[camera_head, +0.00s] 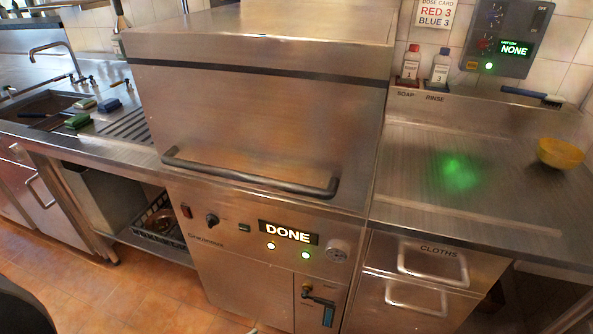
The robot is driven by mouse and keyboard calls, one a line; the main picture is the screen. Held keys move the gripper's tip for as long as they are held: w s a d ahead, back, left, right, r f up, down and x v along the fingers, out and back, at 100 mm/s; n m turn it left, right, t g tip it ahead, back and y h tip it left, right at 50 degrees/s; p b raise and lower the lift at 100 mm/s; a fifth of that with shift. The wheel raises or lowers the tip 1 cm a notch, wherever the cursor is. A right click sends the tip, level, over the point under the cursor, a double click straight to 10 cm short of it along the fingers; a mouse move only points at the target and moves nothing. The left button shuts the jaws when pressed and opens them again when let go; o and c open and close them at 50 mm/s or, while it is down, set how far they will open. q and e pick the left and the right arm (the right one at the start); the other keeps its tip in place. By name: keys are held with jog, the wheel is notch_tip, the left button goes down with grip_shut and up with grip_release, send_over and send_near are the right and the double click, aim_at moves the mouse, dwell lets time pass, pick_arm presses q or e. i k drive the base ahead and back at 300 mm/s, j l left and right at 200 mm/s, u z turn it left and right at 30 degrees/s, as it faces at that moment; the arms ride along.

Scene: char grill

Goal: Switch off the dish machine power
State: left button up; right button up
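The steel dish machine (260,130) stands in the middle of the head view with its hood down and a long bar handle (250,178) across the front. Its lower panel has a small red switch (186,210) at the left, a black round knob (212,220) and a small dark button (244,227). The display (288,233) reads DONE, with a whitish light (270,245) and a green light (305,254) lit below it. The switch labels and the red switch's position are too small to read. Neither gripper is identifiable in view.
A drain lever (319,300) with a blue grip is low on the machine. A sink (45,108) with sponges is at left. The right counter (450,190) is mostly clear, with a yellow bowl (560,153). A wall dispenser (509,38) reads NONE. Drawers (430,270) sit below.

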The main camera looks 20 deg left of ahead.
aim_at(187, 213)
jog(key=j+u, duration=0.2)
jog(key=u, duration=0.65)
jog(key=l+u, duration=0.15)
jog(key=u, duration=0.15)
jog(key=l+u, duration=0.15)
jog(key=u, duration=0.2)
jog(key=i, duration=0.05)
